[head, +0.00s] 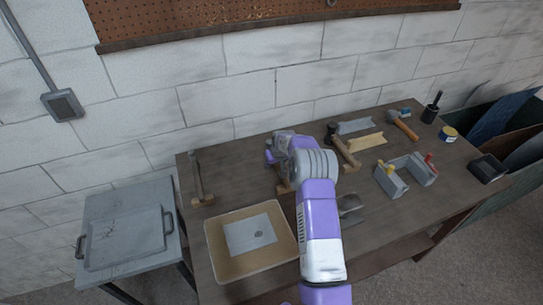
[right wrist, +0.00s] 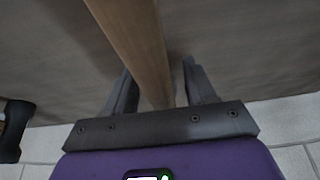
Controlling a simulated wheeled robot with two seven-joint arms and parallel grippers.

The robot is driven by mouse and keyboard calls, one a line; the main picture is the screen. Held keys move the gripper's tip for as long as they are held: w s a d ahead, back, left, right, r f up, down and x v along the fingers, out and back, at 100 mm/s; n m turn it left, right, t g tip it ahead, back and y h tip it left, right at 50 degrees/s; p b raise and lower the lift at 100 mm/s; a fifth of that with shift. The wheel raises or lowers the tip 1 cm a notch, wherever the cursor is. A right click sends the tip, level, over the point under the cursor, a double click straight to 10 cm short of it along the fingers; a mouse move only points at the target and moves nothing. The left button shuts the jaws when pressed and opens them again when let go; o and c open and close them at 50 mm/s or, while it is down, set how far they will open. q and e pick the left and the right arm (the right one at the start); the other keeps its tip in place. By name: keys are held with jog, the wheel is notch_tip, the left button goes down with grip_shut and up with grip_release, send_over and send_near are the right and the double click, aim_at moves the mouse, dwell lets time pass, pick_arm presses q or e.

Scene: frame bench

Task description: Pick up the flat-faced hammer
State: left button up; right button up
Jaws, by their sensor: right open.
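My right gripper (head: 277,158) is over the back middle of the workbench. In the right wrist view the right gripper (right wrist: 158,75) is open, with a wooden handle (right wrist: 135,35) running between its two fingers. The fingers look apart from the handle. My gripper and arm hide most of this tool in the head view, including its head, so I cannot tell whether it is the flat-faced hammer. Other hammers stand at the left end (head: 198,180), just right of my arm with a dark head (head: 345,150), and farther right (head: 402,124). My left gripper is not in view.
A shallow tray (head: 220,268) with a grey plate (head: 250,233) lies at the front left. The block wall (head: 225,110) rises behind the bench.

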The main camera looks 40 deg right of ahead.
dwell(0.3)
grip_shut()
jog(key=shift+r, duration=0.1)
dwell(0.4)
